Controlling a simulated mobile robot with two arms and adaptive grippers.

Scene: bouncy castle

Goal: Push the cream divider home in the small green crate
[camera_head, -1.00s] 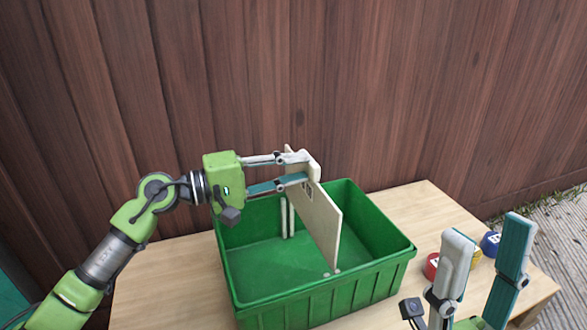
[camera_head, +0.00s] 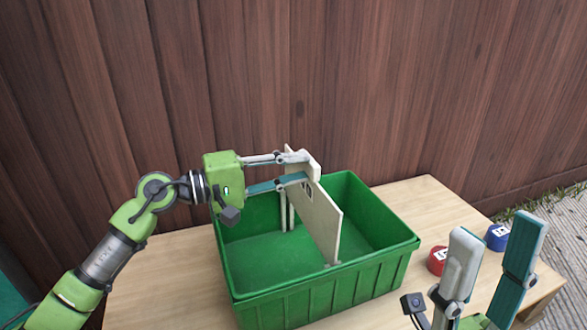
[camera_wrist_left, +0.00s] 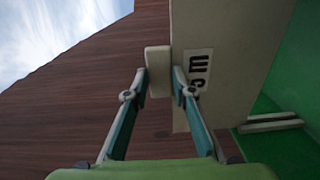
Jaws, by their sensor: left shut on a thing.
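The cream divider (camera_head: 318,220) stands upright and slightly slanted in the picture, its lower part inside the small green crate (camera_head: 330,300) and its upper part above the rim. My left gripper (camera_head: 303,168) is shut on the divider's upper end, above the crate. In the left wrist view the fingers (camera_wrist_left: 160,76) close on a cream tab beside the divider's panel (camera_wrist_left: 215,50), which bears a printed label. Pale guide strips (camera_head: 287,213) stand on the crate's far wall. Whether the divider's edges sit between the guides I cannot tell. My right gripper (camera_head: 497,235) is open and empty.
The crate stands on a wooden table (camera_head: 165,275). A red round item (camera_head: 437,260) and a blue round item (camera_head: 497,237) lie right of the crate, near my right gripper. A brown plank wall (camera_head: 400,90) rises behind. The crate's left half looks empty.

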